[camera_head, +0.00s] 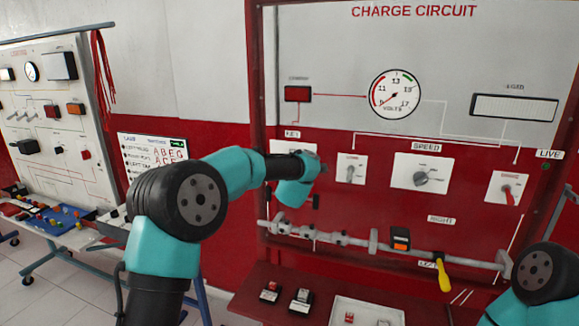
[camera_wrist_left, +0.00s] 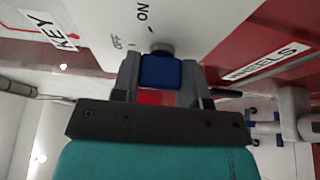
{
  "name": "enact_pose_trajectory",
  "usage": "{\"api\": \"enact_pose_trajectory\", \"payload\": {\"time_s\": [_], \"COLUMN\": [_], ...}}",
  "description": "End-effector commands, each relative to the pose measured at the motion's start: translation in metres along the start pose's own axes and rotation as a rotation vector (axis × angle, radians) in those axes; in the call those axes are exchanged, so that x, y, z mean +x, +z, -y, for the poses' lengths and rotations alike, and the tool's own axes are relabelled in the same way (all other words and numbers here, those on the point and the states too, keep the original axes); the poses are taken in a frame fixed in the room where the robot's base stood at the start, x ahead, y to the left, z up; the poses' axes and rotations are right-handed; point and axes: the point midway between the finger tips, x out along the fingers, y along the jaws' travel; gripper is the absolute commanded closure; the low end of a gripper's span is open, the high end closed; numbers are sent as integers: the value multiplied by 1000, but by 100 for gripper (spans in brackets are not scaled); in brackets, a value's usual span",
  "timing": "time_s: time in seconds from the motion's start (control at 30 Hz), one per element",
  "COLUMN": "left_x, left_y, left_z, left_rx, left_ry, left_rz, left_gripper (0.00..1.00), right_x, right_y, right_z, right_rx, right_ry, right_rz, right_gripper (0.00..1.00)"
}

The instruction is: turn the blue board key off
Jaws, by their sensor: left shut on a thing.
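The blue key (camera_wrist_left: 160,72) sits in its round switch on a white plate (camera_wrist_left: 100,25) in the left wrist view. OFF and ON are printed on the plate beside the switch, and a KEY label (camera_wrist_left: 62,30) is at upper left. My left gripper (camera_head: 312,166) is at the key plate on the red charge circuit board (camera_head: 355,130). Its fingers are shut on the blue key, one on each side. In the head view the arm and gripper hide the key. Which mark the key points to cannot be told. My right gripper is out of view.
To the right on the board are a small switch (camera_head: 350,169), a speed knob (camera_head: 430,175) and a red-handled switch (camera_head: 508,190). A rail with a yellow-handled tool (camera_head: 443,276) runs below. A white tray (camera_head: 366,308) stands on the red shelf. Another trainer board (camera_head: 50,110) is at left.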

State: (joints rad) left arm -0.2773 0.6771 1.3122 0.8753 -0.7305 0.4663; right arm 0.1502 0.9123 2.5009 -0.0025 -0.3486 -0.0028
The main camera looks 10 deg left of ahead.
Motion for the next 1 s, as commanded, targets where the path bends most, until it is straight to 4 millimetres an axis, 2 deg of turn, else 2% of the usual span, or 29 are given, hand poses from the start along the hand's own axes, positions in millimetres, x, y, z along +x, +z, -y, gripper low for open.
{"api": "enact_pose_trajectory", "payload": {"time_s": [0.03, 0.3, 0.67, 0.87, 1.0], "left_x": [0, 0, -4, -23, -45], "left_y": [0, 0, 0, 1, 1], "left_z": [0, 0, 0, -1, -1], "left_rx": [-1, 0, 0, 1, 1], "left_ry": [-1, 0, 0, 0, 0], "left_rz": [0, 0, 1, 2, 2], "left_gripper": [59, 34, 34, 34, 34], "right_x": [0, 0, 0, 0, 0], "right_y": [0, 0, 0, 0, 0], "right_z": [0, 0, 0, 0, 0], "right_rx": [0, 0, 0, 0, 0], "right_ry": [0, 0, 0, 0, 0], "right_rz": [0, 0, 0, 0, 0], "right_gripper": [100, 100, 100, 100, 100]}}
